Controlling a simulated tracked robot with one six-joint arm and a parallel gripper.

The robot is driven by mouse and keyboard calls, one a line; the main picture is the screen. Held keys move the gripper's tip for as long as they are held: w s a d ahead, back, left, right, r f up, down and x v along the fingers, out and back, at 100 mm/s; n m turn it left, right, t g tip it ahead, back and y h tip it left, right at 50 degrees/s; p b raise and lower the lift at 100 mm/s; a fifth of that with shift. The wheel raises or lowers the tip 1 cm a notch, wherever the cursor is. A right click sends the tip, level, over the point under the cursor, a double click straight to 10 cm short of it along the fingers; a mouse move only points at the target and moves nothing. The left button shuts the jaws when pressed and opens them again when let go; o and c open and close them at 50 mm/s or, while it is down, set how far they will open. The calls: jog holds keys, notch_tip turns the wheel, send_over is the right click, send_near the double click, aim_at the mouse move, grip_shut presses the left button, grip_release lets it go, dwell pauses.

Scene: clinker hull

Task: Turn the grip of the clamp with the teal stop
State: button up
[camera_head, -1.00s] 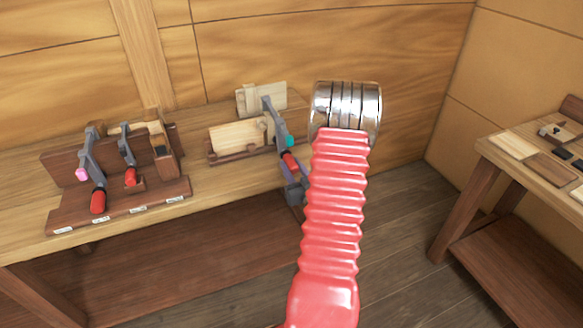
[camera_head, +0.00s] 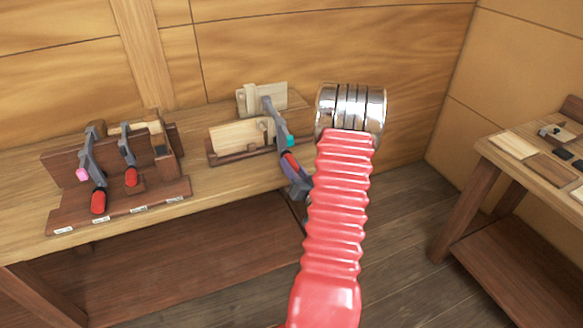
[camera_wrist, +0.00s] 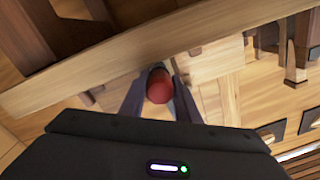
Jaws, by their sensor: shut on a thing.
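The clamp (camera_head: 272,113) with the teal stop (camera_head: 290,141) is set at the wooden boards on the bench's right end, its bar sloping down toward the front edge. Its red grip (camera_head: 288,160) is partly hidden by my gripper (camera_head: 293,172). In the wrist view the round red end of the grip (camera_wrist: 158,86) sits between the two dark fingers of my gripper (camera_wrist: 158,98), which are shut on it. My red sleeved arm covers the area to the right of the clamp.
A rack (camera_head: 120,212) on the left of the bench (camera_head: 222,180) holds two more red-gripped clamps, one with a pink stop (camera_head: 82,174), and wooden tools. A second table (camera_head: 490,150) with small pieces stands at the right. Open floor lies between.

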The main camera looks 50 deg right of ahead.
jog(key=shift+f, duration=0.1)
jog(key=o, duration=1)
jog(key=shift+o, duration=0.2)
jog(key=shift+s, duration=0.1)
jog(key=v, duration=1.3)
jog(key=shift+s+a, duration=0.2)
jog(key=shift+s, duration=0.1)
